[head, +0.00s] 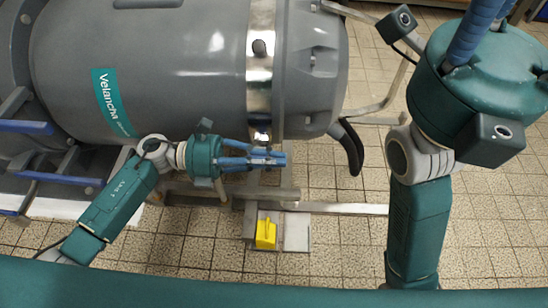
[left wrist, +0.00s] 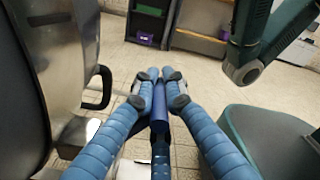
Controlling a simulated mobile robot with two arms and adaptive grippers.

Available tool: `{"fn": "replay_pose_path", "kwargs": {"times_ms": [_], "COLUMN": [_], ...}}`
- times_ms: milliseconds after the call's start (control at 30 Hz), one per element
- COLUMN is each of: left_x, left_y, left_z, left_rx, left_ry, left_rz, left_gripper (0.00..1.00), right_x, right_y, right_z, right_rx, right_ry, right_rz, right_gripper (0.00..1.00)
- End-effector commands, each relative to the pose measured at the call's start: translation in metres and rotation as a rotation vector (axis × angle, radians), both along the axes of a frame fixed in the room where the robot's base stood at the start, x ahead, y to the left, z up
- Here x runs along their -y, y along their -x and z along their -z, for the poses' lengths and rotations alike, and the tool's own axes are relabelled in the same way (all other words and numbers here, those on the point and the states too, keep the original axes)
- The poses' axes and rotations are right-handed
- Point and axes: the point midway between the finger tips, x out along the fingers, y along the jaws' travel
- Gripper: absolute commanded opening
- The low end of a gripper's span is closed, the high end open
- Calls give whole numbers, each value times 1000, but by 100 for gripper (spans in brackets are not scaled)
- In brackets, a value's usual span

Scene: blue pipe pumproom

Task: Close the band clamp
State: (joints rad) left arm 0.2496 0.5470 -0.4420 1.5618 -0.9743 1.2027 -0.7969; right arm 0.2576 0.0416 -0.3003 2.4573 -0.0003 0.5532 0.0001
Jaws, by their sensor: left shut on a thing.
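The band clamp (head: 259,90) is a shiny metal band around the grey tank, near its right end. My left gripper (head: 268,158) is at the lower side of the band, with its blue fingers pointing right. In the left wrist view, the left gripper (left wrist: 160,98) is shut on a dark blue bar-shaped lever (left wrist: 160,125) between its fingers. The metal band also shows at the left of that view (left wrist: 72,50). How the lever joins the band is hidden. My right gripper (head: 478,28) is at the top right, its fingertips cut off by the frame, away from the clamp.
The grey tank (head: 170,60) fills the upper left. A curved black handle (head: 351,148) sticks out right of the band. A yellow object (head: 266,234) stands on a pale plate below. Metal frame rails (head: 345,208) run near the floor.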

Motion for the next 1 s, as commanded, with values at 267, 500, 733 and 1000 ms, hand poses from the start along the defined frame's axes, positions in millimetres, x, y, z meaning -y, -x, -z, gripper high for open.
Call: {"fn": "replay_pose_path", "kwargs": {"times_ms": [267, 500, 733, 1000], "left_x": [-1, -1, -22, -80], "left_y": [-2, -1, -1, -1], "left_z": [0, 0, 1, 1], "left_rx": [3, 2, -1, 0], "left_ry": [-1, -1, -4, -4], "left_rz": [-4, -2, -4, -6], "left_gripper": [31, 31, 31, 31], "right_x": [0, 0, 0, 0], "right_y": [0, 0, 0, 0], "right_z": [0, 0, 0, 0], "right_rx": [0, 0, 0, 0], "right_ry": [0, 1, 1, 0], "right_rz": [0, 0, 1, 0], "right_gripper": [40, 40, 40, 40]}}
